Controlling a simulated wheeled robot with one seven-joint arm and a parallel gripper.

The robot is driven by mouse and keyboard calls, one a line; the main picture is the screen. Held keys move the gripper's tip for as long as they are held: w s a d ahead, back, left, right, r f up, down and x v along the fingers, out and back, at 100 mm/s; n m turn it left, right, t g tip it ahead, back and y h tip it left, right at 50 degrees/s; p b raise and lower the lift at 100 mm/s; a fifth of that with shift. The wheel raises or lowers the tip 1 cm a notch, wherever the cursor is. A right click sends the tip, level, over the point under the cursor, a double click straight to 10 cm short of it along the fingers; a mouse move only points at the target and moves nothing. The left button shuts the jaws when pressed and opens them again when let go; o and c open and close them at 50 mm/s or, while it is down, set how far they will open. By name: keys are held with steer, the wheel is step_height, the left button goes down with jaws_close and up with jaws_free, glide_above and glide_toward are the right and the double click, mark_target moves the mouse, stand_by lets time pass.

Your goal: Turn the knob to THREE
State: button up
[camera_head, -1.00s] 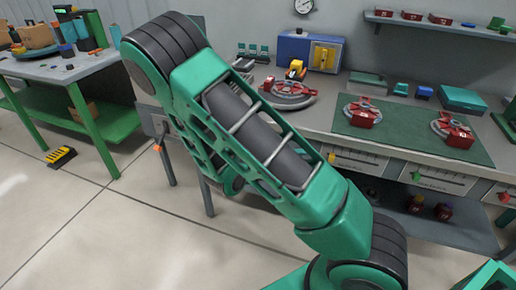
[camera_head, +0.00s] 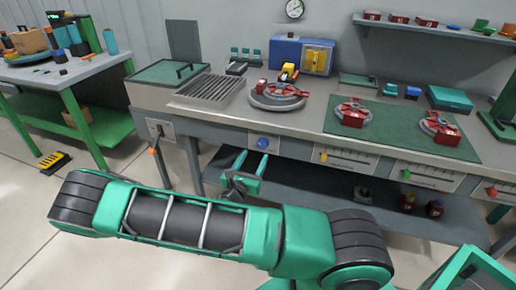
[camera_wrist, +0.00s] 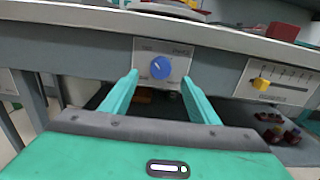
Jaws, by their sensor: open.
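The blue round knob (camera_head: 263,143) sits on a pale panel on the bench's front face. In the wrist view the knob (camera_wrist: 161,67) shows a light pointer mark towards its upper left. The lettering around it is too small to read. My gripper (camera_head: 250,163) is open and empty, in front of and a little below the knob. In the wrist view its two green fingers (camera_wrist: 160,80) point at the panel, one on each side of the knob. The knob appears between and beyond the tips, with no contact visible.
A yellow slider (camera_wrist: 261,83) on a scale panel is right of the knob, with green (camera_head: 406,174) and red sliders farther right. A lower shelf (camera_head: 330,190) runs beneath. A round red-and-grey fixture (camera_head: 278,96) stands on the worktop above.

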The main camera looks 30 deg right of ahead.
mark_target(261, 145)
steer(key=x, duration=0.8)
steer(key=shift+d, duration=0.1)
steer(key=c, duration=1)
